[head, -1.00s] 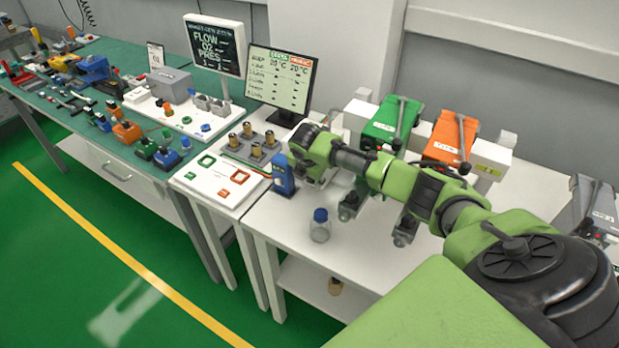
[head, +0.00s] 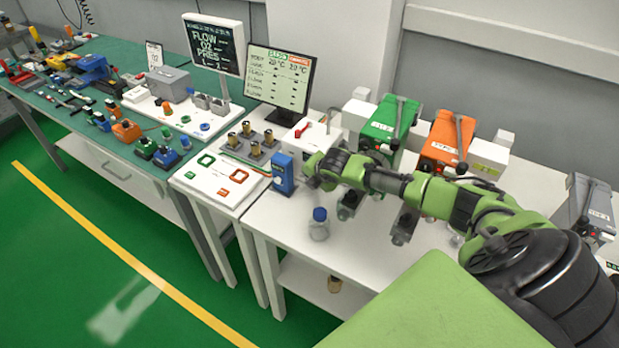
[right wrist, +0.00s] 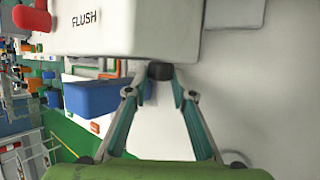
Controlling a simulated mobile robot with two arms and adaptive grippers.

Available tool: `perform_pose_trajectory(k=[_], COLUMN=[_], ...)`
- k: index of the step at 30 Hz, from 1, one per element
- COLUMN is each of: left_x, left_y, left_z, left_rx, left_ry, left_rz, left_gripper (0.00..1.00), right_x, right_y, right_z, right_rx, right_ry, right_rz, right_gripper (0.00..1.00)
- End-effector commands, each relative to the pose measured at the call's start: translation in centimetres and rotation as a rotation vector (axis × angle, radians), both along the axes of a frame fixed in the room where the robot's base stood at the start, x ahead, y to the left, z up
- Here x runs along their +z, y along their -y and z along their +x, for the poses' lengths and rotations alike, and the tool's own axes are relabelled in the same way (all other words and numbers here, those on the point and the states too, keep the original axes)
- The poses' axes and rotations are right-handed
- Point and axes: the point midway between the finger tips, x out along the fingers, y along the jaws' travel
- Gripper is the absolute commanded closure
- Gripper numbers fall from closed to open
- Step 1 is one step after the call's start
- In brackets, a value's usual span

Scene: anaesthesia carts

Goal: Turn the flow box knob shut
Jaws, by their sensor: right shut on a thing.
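The flow box is a white box (head: 316,138) with a red lever (head: 304,127) on it, standing on the white table beside the monitor. In the right wrist view its white face (right wrist: 120,30) reads "FLUSH", with the red lever (right wrist: 32,17) at the left. A small black knob (right wrist: 160,71) sticks out at its lower edge. My right gripper (right wrist: 162,84) is shut on this knob, one fingertip on each side. In the head view the knob is hidden behind my right gripper (head: 312,172). My left gripper is not in view.
A blue device (head: 284,173) stands close left of my right gripper. A blue-capped bottle (head: 319,226) stands in front. Green (head: 388,125) and orange (head: 446,138) vaporizers are to the right. The table's front left is clear.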

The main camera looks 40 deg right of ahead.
Motion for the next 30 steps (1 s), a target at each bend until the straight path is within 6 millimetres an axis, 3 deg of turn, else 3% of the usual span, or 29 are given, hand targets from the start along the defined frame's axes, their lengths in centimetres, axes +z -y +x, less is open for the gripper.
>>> perform_pose_trajectory(k=[8,9,10,11,23,30], left_x=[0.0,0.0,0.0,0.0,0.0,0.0], left_y=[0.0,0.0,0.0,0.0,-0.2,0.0], left_z=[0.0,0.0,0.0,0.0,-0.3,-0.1], left_rx=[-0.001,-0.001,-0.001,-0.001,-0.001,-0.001], left_ry=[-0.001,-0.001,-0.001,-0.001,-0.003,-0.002], left_rz=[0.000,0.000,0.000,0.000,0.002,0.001], left_gripper=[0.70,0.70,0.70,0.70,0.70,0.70], right_x=[0.0,0.0,0.0,0.0,0.2,2.2], right_y=[0.0,0.0,0.0,0.0,0.0,-0.4], right_z=[0.0,0.0,0.0,0.0,-0.2,-1.8], right_rx=[0.000,0.000,0.000,0.000,0.000,0.002], right_ry=[0.001,0.001,0.001,0.001,0.001,0.001], right_rz=[0.002,0.002,0.002,0.002,0.000,-0.001], right_gripper=[0.98,0.69,0.61,0.60,0.60,0.60])
